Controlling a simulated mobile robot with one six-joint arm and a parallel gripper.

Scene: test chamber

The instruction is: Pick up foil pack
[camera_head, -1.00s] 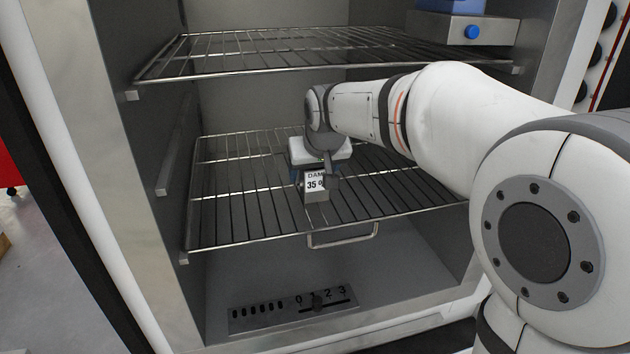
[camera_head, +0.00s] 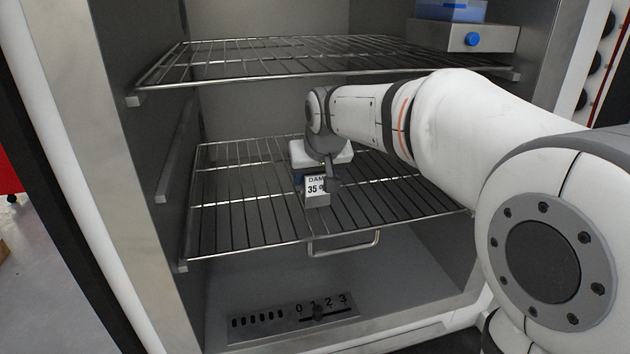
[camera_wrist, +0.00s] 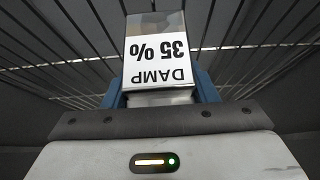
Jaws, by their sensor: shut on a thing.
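The foil pack (camera_head: 316,188) is a small silvery block with a white label reading "DAMP 35 %". It is at the lower wire shelf inside the metal cabinet. In the wrist view the foil pack (camera_wrist: 158,55) sits between the blue fingers of my gripper (camera_wrist: 160,88), label toward the camera. My gripper (camera_head: 318,176) is shut on it. In the head view the fingers are mostly hidden by the pack and the wrist. I cannot tell whether the pack touches the shelf or is just above it.
The lower wire shelf (camera_head: 235,215) is otherwise bare, with a handle (camera_head: 343,244) at its front. An upper wire shelf (camera_head: 250,62) lies above my arm and carries a grey box with a blue knob (camera_head: 472,39). The cabinet's side walls bound the space.

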